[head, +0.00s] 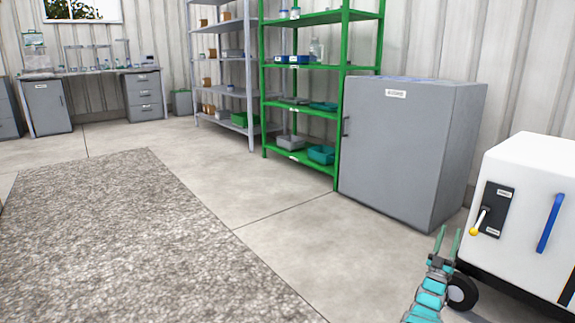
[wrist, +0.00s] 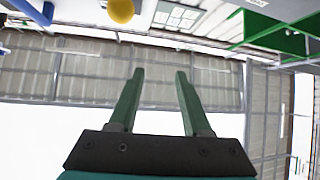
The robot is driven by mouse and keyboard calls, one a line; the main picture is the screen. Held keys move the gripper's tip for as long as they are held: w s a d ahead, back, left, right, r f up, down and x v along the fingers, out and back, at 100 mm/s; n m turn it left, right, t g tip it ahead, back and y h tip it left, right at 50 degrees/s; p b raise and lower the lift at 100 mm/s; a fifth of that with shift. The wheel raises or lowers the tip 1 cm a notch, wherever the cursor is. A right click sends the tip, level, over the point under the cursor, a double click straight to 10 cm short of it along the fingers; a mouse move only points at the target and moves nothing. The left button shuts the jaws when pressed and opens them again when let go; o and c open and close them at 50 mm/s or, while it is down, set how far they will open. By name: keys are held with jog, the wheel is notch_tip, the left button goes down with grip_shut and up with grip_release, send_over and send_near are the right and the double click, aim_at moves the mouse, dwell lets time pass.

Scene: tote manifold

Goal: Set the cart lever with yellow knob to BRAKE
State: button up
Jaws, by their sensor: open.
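The white cart (head: 530,180) stands at the right edge of the head view. A black lever plate (head: 492,208) with small labels at its top and bottom is on its front; the label words are too small to read. The lever's yellow knob (head: 474,231) points down and to the left, near the lower label. It also shows as the yellow knob (wrist: 121,10) at the top of the wrist view. My gripper (head: 449,240) has green fingers, open and empty, and in the head view it appears just left of and below the knob. In the wrist view my gripper (wrist: 157,72) is apart from the knob.
A blue handle (head: 550,223) is right of the lever plate. A black wheel (head: 461,292) is under the cart. A grey cabinet (head: 400,150) stands behind, beside a green shelf (head: 342,100). A grey rug (head: 140,240) lies on the left; the floor between is clear.

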jog(key=w+a+r+g+y, duration=0.4)
jog(key=w+a+r+y, duration=0.2)
jog(key=w+a+y, duration=0.45)
jog(key=s+a+r+n+g+y, duration=0.1)
jog(key=s+a+g+y, duration=0.3)
jog(key=a, duration=0.5)
jog(key=s+a+r+n+g+y, duration=0.1)
jog(key=s+a+n+g+y, duration=0.1)
jog(key=s+a, duration=0.6)
jog(key=s+a+f+n+g+y, duration=0.1)
jog(key=s+a+g, duration=0.3)
jog(key=s, duration=0.7)
jog(key=s+a+g+y, duration=0.1)
jog(key=s+a+g, duration=0.1)
jog(key=s+a, duration=0.65)
jog(key=s+d+f+g, duration=0.1)
jog(key=s+g, duration=0.3)
jog(key=s, duration=1.6)
jog(key=s+f+g, duration=0.2)
jog(key=s+g, duration=0.2)
jog(key=s, duration=1.5)
notch_tip(320, 180, up, 15)
jog(key=s+p, duration=0.1)
jog(key=p, duration=1.3)
jog(key=shift+f+h, duration=0.15)
jog(key=shift+h, duration=0.2)
